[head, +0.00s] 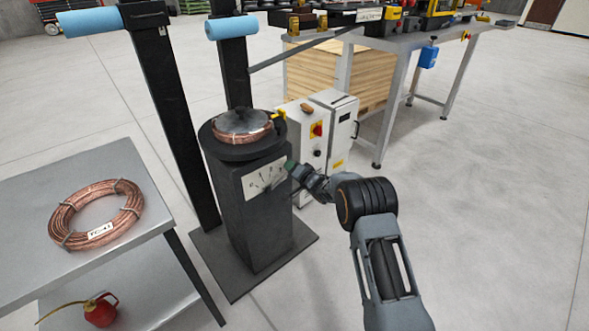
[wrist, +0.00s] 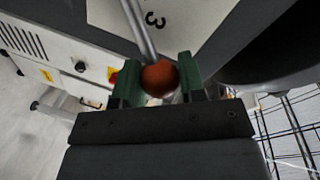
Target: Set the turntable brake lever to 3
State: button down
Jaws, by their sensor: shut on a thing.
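The turntable (head: 240,133) stands on a dark pedestal (head: 262,225) with a copper coil on top. A pale scale plate (head: 262,176) is on the pedestal's side. In the wrist view the plate (wrist: 172,14) shows a "3". The brake lever is a grey rod (wrist: 138,30) ending in an orange-red ball knob (wrist: 159,78). My gripper (wrist: 159,82) is shut on the knob, with a green finger on each side. In the head view my gripper (head: 290,168) is at the plate's right edge and hides the knob. Which mark the lever points at cannot be told.
A white control cabinet (head: 318,135) stands close behind my gripper. A metal table (head: 150,235) with a copper coil (head: 97,212) is at the left, with a red oil can (head: 101,310) below. A workbench (head: 405,45) is behind. The floor at right is clear.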

jog(key=shift+f, duration=0.2)
jog(key=c, duration=0.7)
grip_release()
jog(key=shift+r, duration=0.1)
jog(key=p+v, duration=0.2)
jog(key=v, duration=1.1)
jog(key=shift+s+d, duration=0.25)
jog(key=shift+s, duration=0.05)
jog(key=shift+r, duration=0.1)
